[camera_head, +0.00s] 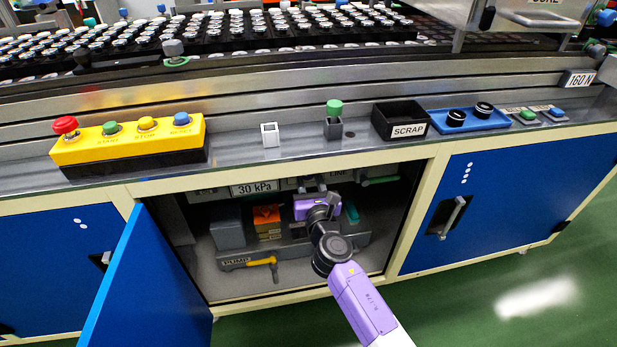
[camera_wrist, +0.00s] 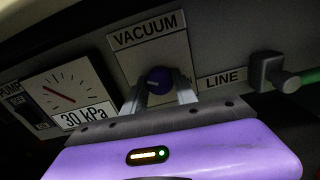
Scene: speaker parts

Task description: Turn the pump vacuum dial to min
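My gripper (camera_wrist: 160,88) is at the dial, one finger on each side of the knob. I cannot tell whether the fingers press on it. In the head view my gripper (camera_head: 318,193) reaches into the open cabinet and hides the dial. The dial's lettering is mostly covered by the fingers; only a bit shows at its right. The knob's pointer is not clear.
A gauge (camera_wrist: 66,92) with a red needle and a 30 kPa label is left of the dial. A LINE label and grey fitting (camera_wrist: 268,72) with a green hose are right. The blue cabinet door (camera_head: 140,285) stands open at left; a yellow-handled lever (camera_head: 262,262) is below.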

